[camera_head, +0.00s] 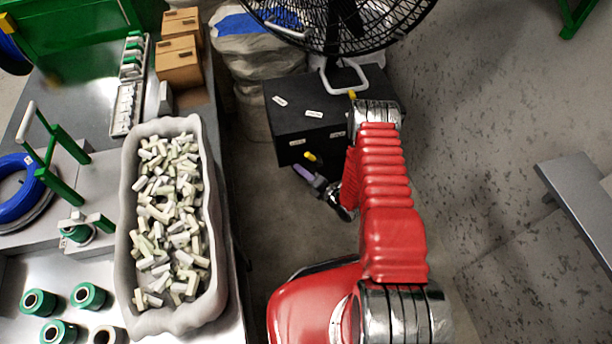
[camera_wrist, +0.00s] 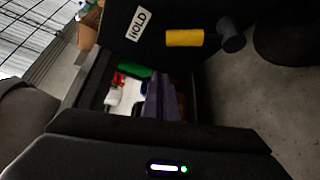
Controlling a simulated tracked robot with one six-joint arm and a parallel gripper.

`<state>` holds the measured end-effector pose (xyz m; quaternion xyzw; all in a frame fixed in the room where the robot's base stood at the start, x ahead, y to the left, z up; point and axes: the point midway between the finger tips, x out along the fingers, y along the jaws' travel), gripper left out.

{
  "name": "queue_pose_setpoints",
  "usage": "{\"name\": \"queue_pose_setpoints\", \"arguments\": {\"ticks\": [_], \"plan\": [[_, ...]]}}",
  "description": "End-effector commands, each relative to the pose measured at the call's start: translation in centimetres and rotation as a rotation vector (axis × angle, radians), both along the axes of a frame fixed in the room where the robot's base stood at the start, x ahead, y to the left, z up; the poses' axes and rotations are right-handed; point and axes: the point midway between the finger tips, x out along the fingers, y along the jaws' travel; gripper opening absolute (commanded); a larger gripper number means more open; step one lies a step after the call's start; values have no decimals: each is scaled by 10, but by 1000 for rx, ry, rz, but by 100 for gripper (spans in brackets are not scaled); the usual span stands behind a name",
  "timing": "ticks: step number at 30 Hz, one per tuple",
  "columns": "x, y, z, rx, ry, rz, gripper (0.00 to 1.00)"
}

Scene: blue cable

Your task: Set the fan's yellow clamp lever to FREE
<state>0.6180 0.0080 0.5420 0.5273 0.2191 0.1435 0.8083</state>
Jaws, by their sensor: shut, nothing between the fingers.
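The fan (camera_head: 335,25) stands at the top of the head view on a black box-like base (camera_head: 310,115) with several small white labels. The yellow lever (camera_wrist: 185,37) shows in the wrist view with a dark round end at its right, close to a white HOLD label (camera_wrist: 138,23). A small yellow piece, apparently this lever (camera_head: 310,157), shows at the base's lower front in the head view. My gripper (camera_head: 303,173) has purplish fingers, shut and empty, just below that yellow piece. In the wrist view the fingers (camera_wrist: 162,80) are below and left of the lever, apart from it. The FREE label is not readable.
A grey bin of pale pieces (camera_head: 125,230) stands on the bench at left, with green spools (camera_head: 88,296) and a blue cable coil (camera_head: 20,190). Cardboard boxes (camera_head: 178,65) and a wrapped sack (camera_head: 255,50) stand left of the fan. Floor at right is mostly clear before a grey bench (camera_head: 580,200).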

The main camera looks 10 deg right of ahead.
Motion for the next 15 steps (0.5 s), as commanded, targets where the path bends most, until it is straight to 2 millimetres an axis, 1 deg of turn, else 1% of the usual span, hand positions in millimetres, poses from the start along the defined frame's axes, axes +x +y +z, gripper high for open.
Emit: {"name": "queue_pose_setpoints", "arguments": {"ticks": [6, 9, 15], "plan": [[18, 11, -5, 1, 0, 2, 0], [20, -2, 0, 0, 0, -3, 0], [23, -18, 7, 0, 1, -1, 0]]}}
